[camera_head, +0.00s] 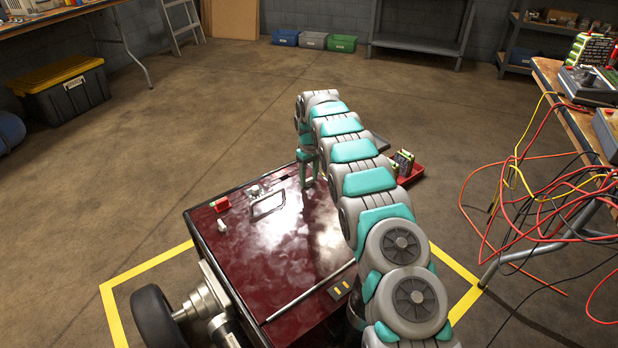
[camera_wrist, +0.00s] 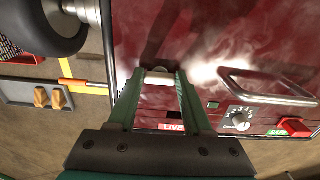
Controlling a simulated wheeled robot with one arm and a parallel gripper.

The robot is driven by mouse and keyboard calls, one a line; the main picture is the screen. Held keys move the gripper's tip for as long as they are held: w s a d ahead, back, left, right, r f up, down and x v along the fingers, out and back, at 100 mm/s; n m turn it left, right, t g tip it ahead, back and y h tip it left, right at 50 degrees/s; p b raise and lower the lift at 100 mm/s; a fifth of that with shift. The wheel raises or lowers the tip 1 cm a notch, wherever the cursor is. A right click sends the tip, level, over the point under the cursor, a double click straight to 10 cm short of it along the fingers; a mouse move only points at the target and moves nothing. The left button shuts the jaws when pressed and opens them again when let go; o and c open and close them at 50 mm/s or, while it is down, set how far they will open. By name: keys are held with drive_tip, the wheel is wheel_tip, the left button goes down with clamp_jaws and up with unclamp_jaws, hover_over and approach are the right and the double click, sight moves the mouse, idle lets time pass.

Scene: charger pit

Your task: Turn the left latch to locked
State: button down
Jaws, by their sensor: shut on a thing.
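My gripper (camera_wrist: 160,82) points down at the dark red lid (camera_head: 300,250), near its far right corner in the head view. The wrist view shows its green fingers closed on a short pale bar, which I take for the latch (camera_wrist: 158,79). A dark round piece shows behind the bar. A red LIVE label (camera_wrist: 172,127) lies beside it on the lid. In the head view my gripper (camera_head: 309,170) and arm hide the latch. I cannot read its angle clearly.
A metal loop handle (camera_head: 268,204), a knob (camera_wrist: 240,118) and a red switch (camera_wrist: 293,127) by a SAFE label sit on the lid. A dark tray (camera_wrist: 20,94) and a wheel (camera_wrist: 52,25) are beside it. Cables (camera_head: 540,215) hang at right.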

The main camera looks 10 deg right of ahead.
sight(309, 180)
drive_tip(key=shift+w, duration=0.1)
drive_tip(key=shift+c, duration=1.6)
unclamp_jaws()
wheel_tip(309, 180, up, 7)
drive_tip(key=shift+r, duration=0.4)
drive_tip(key=shift+s+r, duration=0.1)
drive_tip(key=shift+s, duration=0.1)
